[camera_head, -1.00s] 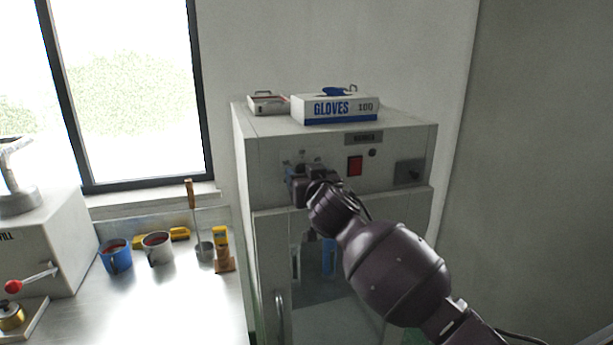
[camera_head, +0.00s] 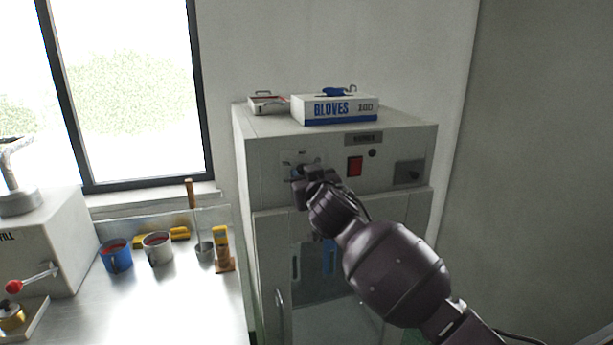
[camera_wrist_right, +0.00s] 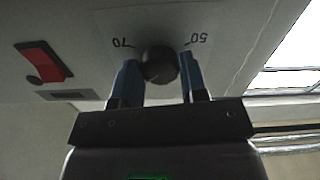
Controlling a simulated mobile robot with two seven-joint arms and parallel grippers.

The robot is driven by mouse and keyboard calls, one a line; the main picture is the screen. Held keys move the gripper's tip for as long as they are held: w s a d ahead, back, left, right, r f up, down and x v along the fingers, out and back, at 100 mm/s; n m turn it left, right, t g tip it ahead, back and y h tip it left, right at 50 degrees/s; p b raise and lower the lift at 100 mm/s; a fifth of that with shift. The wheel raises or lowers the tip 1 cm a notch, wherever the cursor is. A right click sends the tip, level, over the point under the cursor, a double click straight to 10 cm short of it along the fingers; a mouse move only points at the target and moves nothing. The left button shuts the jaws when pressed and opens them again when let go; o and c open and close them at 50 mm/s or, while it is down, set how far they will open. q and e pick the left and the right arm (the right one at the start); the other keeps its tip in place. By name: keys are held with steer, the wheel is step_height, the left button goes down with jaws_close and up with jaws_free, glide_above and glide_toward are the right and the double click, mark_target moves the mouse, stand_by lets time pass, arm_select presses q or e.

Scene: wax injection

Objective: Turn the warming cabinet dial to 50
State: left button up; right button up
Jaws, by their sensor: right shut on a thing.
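The warming cabinet (camera_head: 345,155) stands against the wall in the head view. Its dial (camera_wrist_right: 159,64) is a dark round knob on the front panel, with the printed marks 70 and 50 beside it in the right wrist view. My right gripper (camera_wrist_right: 160,72) has its blue fingers on either side of the dial and is shut on it. It also shows at the panel's upper left in the head view (camera_head: 299,173), where it hides most of the dial. I cannot make out a pointer on the knob. My left gripper is not in view.
A red switch (camera_head: 355,166) sits right of the dial. A glove box (camera_head: 335,108) and a small metal box (camera_head: 267,104) lie on the cabinet top. A steel bench (camera_head: 170,295) at left carries a blue cup (camera_head: 116,254), a grey cup (camera_head: 158,247) and tools.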

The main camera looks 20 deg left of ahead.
steer(key=shift+n+p, duration=0.8)
steer(key=shift+n, duration=16.4)
steer(key=o, duration=0.9)
steer(key=shift+r, duration=0.1)
